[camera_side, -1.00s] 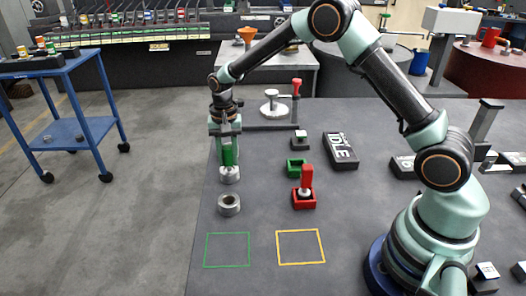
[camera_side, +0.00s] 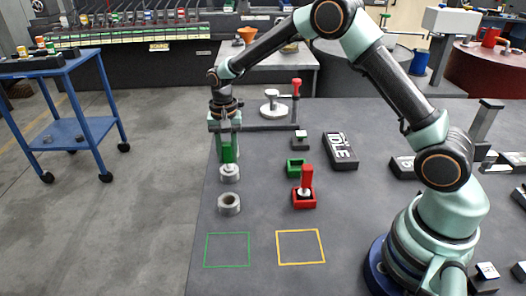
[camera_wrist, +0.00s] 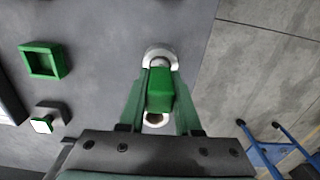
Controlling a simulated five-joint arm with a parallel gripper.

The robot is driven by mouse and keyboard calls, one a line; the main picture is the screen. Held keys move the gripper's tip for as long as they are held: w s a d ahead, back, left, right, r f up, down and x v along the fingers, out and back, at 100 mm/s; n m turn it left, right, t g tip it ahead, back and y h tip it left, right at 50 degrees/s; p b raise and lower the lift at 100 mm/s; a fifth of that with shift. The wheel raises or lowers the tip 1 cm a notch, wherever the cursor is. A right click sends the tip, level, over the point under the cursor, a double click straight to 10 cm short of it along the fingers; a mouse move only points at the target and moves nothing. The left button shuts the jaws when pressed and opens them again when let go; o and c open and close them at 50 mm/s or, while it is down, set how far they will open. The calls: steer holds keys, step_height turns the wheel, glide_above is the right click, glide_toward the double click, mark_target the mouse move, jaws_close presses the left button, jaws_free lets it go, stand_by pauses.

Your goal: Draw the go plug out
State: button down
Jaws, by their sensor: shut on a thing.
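The go plug's green handle (camera_side: 228,153) is held between the fingers of my gripper (camera_side: 226,150). It stands upright over the farther of two grey barrels (camera_side: 229,175), at the table's left edge. A little pale metal shows between handle and barrel, so whether the plug's end is still inside I cannot tell. In the wrist view the green handle (camera_wrist: 160,90) sits between both fingers, with a pale barrel ring (camera_wrist: 160,50) just beyond it. The nearer barrel (camera_side: 229,205) stands apart with an open bore.
A red plug (camera_side: 307,177) stands in a red holder (camera_side: 304,200), right of the barrels. An empty green holder (camera_side: 296,168) is behind it. A black block marked IDLE (camera_side: 341,152) lies farther right. Green (camera_side: 228,233) and yellow (camera_side: 300,231) outlines in front are bare.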

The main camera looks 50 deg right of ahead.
steer(key=shift+r, duration=0.15)
steer(key=shift+r, duration=5.45)
